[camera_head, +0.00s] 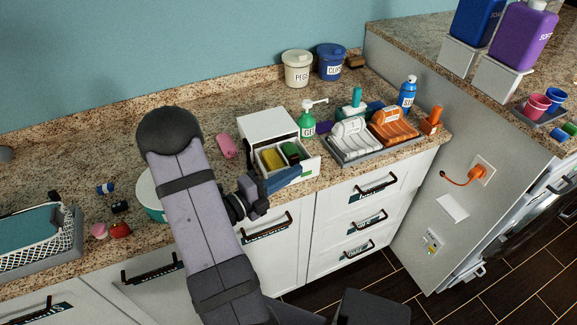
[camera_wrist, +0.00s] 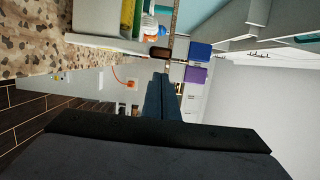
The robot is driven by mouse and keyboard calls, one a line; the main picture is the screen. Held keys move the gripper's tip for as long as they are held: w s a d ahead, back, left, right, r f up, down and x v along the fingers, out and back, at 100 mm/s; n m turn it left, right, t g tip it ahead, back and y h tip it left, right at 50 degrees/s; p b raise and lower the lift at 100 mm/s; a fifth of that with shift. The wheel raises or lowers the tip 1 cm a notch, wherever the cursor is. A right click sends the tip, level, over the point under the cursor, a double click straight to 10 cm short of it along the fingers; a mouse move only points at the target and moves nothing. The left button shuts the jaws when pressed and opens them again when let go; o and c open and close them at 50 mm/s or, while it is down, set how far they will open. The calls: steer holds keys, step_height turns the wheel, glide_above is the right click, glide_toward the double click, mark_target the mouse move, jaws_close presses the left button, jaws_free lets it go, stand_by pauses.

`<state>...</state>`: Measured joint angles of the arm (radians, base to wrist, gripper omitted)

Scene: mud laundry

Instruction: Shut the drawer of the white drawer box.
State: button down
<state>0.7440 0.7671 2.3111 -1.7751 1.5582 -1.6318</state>
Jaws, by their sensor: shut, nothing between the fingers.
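The white drawer box (camera_head: 267,124) stands on the granite counter. Its drawer (camera_head: 311,165) is pulled out toward the front and holds a yellow sponge (camera_head: 272,159) and a green item (camera_head: 291,151). The drawer (camera_wrist: 105,42) also shows at the top of the wrist view, with the yellow and green items inside. My gripper (camera_head: 297,171), with blue fingers, is shut and empty. It is just in front of the drawer front and hides part of it in the head view; I cannot tell whether they touch. In the wrist view the fingers (camera_wrist: 161,78) are together.
A green-labelled pump bottle (camera_head: 307,121) stands right of the drawer box, and a rack (camera_head: 375,150) with white and orange items beyond it. A pink item (camera_head: 226,146) lies to the left. A teal bowl (camera_head: 149,196) is partly behind my arm. Cabinet handles stick out below the counter.

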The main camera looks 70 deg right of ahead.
steer(key=shift+w+d, duration=0.55)
steer(key=w+d, duration=0.6)
steer(key=shift+w+d+p, duration=0.15)
steer(key=shift+w+p, duration=0.05)
steer(key=shift+p, duration=0.1)
steer(key=shift+s, duration=0.1)
